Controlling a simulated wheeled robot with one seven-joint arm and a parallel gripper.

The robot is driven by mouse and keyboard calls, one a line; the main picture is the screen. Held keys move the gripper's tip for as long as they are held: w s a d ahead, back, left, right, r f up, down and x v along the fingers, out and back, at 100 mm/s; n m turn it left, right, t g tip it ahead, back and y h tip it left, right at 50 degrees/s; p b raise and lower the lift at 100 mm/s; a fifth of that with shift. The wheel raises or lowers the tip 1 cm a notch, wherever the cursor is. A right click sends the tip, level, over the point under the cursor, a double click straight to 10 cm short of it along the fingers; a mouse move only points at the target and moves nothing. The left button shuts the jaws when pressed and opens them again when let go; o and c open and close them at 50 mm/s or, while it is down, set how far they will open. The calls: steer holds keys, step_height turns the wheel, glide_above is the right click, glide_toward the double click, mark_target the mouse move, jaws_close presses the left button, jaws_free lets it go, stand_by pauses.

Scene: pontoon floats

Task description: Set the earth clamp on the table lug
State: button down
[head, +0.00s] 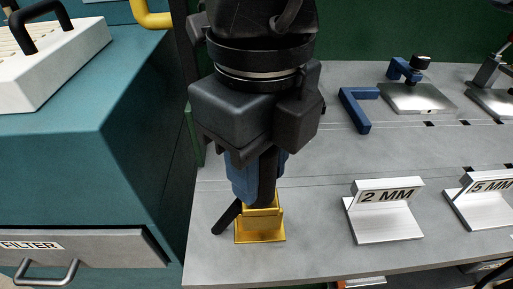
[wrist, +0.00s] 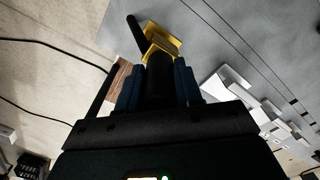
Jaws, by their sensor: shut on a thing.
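My gripper (head: 256,192) points down over the near left corner of the table, its blue fingers closed on the black earth clamp (head: 267,183). In the wrist view the clamp's dark body (wrist: 159,78) sits between the two blue fingers. A thin black arm (head: 227,217) slants down to the left beside the lug. The yellow table lug (head: 260,231) stands on the table directly below the fingers; it also shows in the wrist view (wrist: 165,42). The clamp's lower end overlaps the lug's top in both views. I cannot tell whether they touch.
The grey table (head: 320,230) carries silver angle blocks marked 2 MM (head: 385,222) and 5 MM (head: 487,207) to the right. A blue angle piece (head: 357,108) and a clamped plate (head: 418,98) lie farther back. A teal cabinet (head: 130,130) stands close on the left.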

steer(key=shift+f+b, duration=0.7)
steer(key=shift+b, duration=0.1)
steer(key=c, duration=0.7)
jaws_free()
steer(key=shift+o, duration=0.2)
